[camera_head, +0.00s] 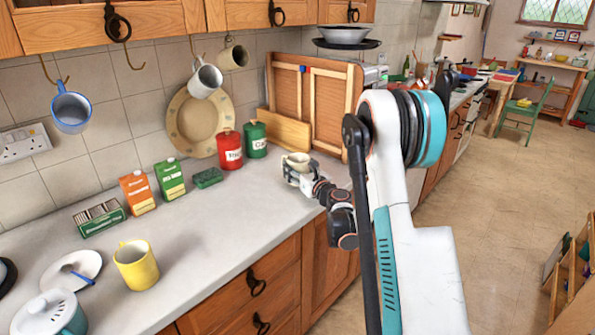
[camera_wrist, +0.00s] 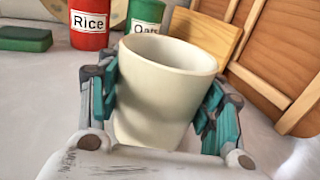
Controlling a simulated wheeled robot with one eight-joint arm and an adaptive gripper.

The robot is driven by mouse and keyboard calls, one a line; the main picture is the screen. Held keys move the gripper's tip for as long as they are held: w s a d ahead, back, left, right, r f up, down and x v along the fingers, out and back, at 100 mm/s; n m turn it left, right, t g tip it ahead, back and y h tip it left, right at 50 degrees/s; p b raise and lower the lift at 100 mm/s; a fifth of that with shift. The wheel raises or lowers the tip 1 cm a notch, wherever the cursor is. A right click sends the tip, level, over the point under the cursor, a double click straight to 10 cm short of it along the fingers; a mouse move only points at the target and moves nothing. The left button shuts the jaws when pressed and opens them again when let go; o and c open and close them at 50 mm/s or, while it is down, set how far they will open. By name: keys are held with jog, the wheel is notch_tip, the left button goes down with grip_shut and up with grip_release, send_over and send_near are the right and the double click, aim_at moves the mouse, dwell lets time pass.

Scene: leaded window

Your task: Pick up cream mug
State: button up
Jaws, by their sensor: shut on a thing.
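The cream mug (camera_wrist: 160,85) stands between my gripper's two fingers in the wrist view. Its open rim faces up and it looks nearly upright. My gripper (camera_wrist: 160,105) is shut on it, with teal finger pads against its left and right sides. In the head view the cream mug (camera_head: 297,161) and my gripper (camera_head: 300,178) are over the counter, near the red and green canisters. Whether the mug's base touches the counter is hidden by my gripper. The mug's handle is not clear in either view.
A red rice canister (camera_wrist: 90,22) and green oats canister (camera_wrist: 144,14) stand behind the mug. Wooden boards (camera_head: 312,100) lean at the wall to the right. A yellow mug (camera_head: 136,266) stands on the counter (camera_head: 215,225). Several mugs hang from hooks above.

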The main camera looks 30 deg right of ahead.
notch_tip(320, 180, up, 18)
jog(key=p, duration=0.5)
jog(key=shift+r+p, duration=0.15)
jog(key=shift+p, duration=0.25)
jog(key=shift+a, duration=0.1)
